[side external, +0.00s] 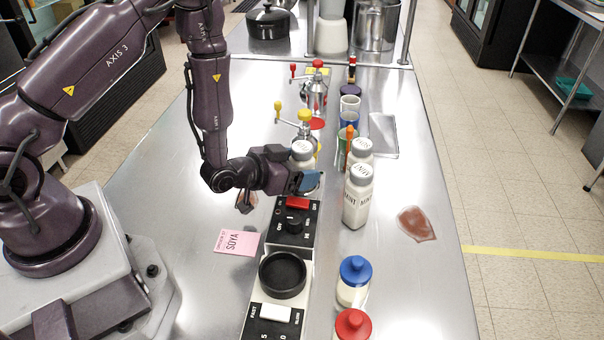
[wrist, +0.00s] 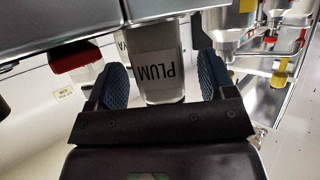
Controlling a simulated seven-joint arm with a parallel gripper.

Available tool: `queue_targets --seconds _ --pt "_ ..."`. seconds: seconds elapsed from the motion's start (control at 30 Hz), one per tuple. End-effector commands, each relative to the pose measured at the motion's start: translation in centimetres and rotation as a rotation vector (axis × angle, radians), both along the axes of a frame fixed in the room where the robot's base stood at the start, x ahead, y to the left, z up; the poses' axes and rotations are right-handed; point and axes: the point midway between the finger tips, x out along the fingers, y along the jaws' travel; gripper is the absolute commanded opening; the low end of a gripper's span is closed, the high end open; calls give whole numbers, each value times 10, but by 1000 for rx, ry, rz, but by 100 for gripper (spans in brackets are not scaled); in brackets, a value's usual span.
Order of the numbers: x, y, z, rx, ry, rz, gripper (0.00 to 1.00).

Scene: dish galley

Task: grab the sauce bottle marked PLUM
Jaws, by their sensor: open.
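The sauce bottle marked PLUM (wrist: 158,72) stands between my two blue finger pads in the wrist view, its label facing the camera. Gaps show on both sides of it, so the pads do not appear to touch it. My gripper (wrist: 163,82) is open around the bottle. In the side view my gripper (side external: 308,181) is low over the steel counter, just behind the black appliance. A white-capped bottle (side external: 303,150) shows just beyond it, its lower part and label hidden by the gripper; it appears to be the PLUM bottle.
Two white-capped bottles (side external: 357,197) stand to the right, the nearer marked MINT. The appliance with a red switch (side external: 297,203) is close in front. Dispensers with yellow and red knobs (side external: 305,117) stand behind. A pink SOYA note (side external: 237,243) lies left; a brown patch (side external: 416,224) lies right.

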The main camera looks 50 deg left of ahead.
Motion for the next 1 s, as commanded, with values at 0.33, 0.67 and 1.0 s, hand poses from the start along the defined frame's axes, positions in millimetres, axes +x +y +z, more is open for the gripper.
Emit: queue_targets --seconds 0.33,0.67,1.0 --pt "13 0 -6 0 1 0 76" --pt "13 0 -5 0 -1 0 16" --pt "14 0 0 0 -3 0 16"
